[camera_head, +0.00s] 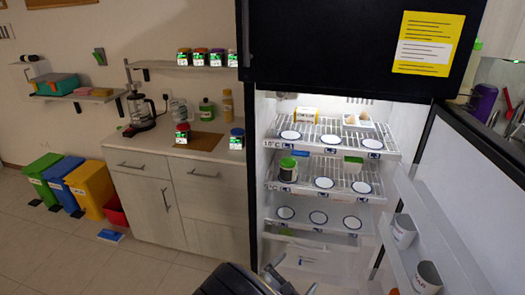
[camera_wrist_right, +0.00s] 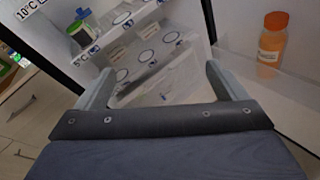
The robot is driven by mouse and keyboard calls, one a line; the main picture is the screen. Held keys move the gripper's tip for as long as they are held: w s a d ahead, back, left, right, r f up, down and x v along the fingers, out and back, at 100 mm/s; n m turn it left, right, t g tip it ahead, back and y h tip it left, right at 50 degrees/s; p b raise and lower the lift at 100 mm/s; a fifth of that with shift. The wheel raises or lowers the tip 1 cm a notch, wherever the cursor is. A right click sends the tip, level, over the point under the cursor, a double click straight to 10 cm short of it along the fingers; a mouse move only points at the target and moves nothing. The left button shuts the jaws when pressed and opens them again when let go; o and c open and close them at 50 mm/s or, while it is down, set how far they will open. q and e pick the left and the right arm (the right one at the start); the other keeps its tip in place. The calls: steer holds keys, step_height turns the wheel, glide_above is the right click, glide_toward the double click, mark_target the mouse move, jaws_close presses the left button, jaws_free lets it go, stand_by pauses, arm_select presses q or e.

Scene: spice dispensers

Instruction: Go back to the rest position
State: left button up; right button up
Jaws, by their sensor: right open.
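My right gripper (camera_head: 292,276) is at the bottom middle of the head view, in front of the open fridge's lower part. In the right wrist view the same gripper (camera_wrist_right: 160,75) has its two fingers wide apart with nothing between them. A dark jar with a green lid (camera_head: 288,170) stands on the fridge's middle shelf, at its left end. That jar also shows in the right wrist view (camera_wrist_right: 80,36), beyond the left finger and apart from it. My left gripper is not in view.
The open fridge door (camera_head: 462,200) stands on the right, with white cups (camera_head: 404,230) in its racks. An orange bottle (camera_wrist_right: 272,45) is right of my gripper.

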steer(key=s+d+r+m+g+y, duration=0.4)
steer(key=s+d+m+g, duration=0.75)
steer(key=d+m, duration=0.2)
steer(key=s+a+r+m+t+y, duration=0.1)
steer(key=s+r+m+t+y, duration=0.4)
steer(key=s+r+m+y, duration=0.4)
steer(key=s+r+m, duration=0.1)
steer(key=s+m, duration=0.1)
steer(key=m, duration=0.2)
steer(key=shift+s+a+r, duration=0.2)
steer(key=shift+s+r, duration=0.1)
